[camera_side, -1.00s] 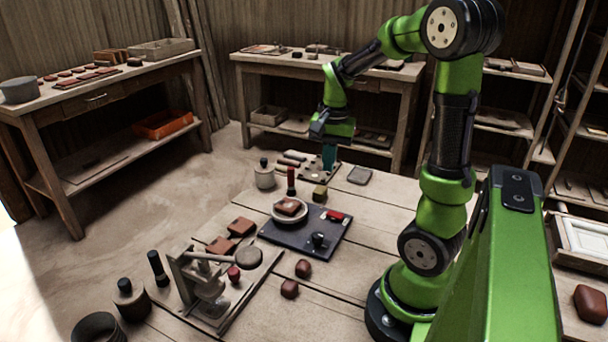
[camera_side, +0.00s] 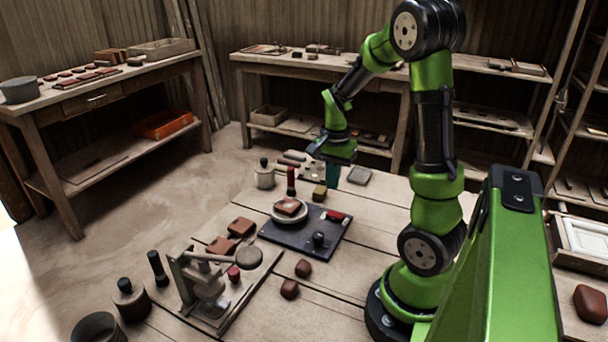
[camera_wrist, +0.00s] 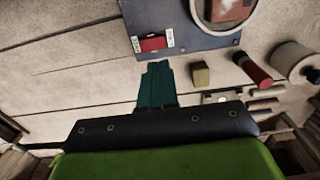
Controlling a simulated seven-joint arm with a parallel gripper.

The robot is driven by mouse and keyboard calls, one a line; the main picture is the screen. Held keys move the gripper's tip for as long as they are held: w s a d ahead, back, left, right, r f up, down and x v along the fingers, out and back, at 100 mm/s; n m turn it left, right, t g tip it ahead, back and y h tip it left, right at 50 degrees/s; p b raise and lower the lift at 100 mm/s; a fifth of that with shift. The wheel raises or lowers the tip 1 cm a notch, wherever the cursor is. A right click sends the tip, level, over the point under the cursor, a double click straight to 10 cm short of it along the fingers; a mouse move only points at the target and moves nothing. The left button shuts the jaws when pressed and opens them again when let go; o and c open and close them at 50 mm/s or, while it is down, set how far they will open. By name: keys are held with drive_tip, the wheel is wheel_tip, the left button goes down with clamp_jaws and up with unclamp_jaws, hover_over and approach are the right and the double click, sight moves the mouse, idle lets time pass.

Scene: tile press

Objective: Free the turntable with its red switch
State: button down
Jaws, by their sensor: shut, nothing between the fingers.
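The turntable (camera_side: 290,217) is a pale round disc on a dark blue-grey base plate (camera_side: 283,239), with a reddish-brown tile (camera_side: 289,206) on top. The red switch (camera_side: 334,215) sits on the plate's far right part. In the wrist view the red switch (camera_wrist: 153,43) lies between two small white labels, and part of the turntable (camera_wrist: 207,24) shows at the top edge. My gripper (camera_wrist: 158,68) has teal fingers shut together and empty, just short of the switch in that picture. In the side view my gripper (camera_side: 330,176) is above the table behind the plate, apart from the switch.
A small olive block (camera_side: 319,192) and a red-capped dark cylinder (camera_side: 291,180) stand behind the plate. A black knob (camera_side: 319,240) rises from the plate's near right. A press (camera_side: 208,285) with a lever stands front left. Two brown lumps (camera_side: 303,268) lie in front.

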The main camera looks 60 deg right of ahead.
sight(332, 213)
wheel_tip(332, 213, down, 8)
drive_tip(key=shift+r, duration=0.15)
idle(0.4)
drive_tip(key=shift+w+f+g, duration=0.1)
drive_tip(key=shift+f+g, duration=0.1)
drive_tip(key=shift+g, duration=0.1)
drive_tip(key=shift+s+r, duration=0.3)
drive_tip(key=shift+s, duration=0.55)
